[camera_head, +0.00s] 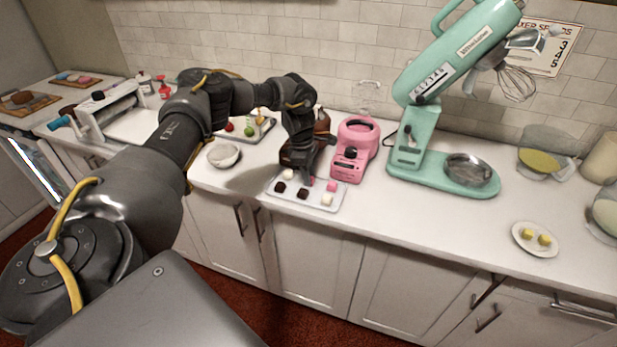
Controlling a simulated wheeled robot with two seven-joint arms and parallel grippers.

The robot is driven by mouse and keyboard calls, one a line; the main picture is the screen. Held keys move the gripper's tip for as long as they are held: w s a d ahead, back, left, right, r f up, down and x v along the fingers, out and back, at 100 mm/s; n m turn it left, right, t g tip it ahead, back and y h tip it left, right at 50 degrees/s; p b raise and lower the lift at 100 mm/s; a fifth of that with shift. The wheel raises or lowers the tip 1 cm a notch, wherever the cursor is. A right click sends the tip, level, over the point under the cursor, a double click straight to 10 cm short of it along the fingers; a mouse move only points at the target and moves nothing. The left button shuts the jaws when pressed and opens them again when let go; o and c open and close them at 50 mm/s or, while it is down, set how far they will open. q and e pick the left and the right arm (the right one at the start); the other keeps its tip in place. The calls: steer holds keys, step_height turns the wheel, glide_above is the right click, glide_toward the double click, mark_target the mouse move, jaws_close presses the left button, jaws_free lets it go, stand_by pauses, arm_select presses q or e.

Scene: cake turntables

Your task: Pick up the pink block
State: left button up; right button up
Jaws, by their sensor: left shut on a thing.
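A light tray (316,204) on the counter holds several small blocks: dark brown ones, white ones and a pink block (332,186) on its right side. My left gripper (309,178) reaches down over the back middle of the tray. It is shut on a small pink block (311,182), of which only a sliver shows between the fingertips. I cannot tell whether this block is touching the tray or just above it. My right gripper is not in view.
A pink appliance (354,150) stands just right of the tray, and a mint stand mixer (415,140) farther right. A white bowl (224,155) is at the left. A plate with yellow pieces (535,239) is at the right. The counter between mixer and plate is clear.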

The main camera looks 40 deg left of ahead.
arm_select(q)
steer(key=shift+w+r+b, duration=0.1)
steer(key=shift+r+b, duration=0.3)
steer(key=shift+r, duration=0.05)
steer(key=s+d+r+b, duration=0.1)
steer(key=s+r, duration=1.1)
steer(key=s, duration=0.2)
steer(key=shift+d, duration=0.2)
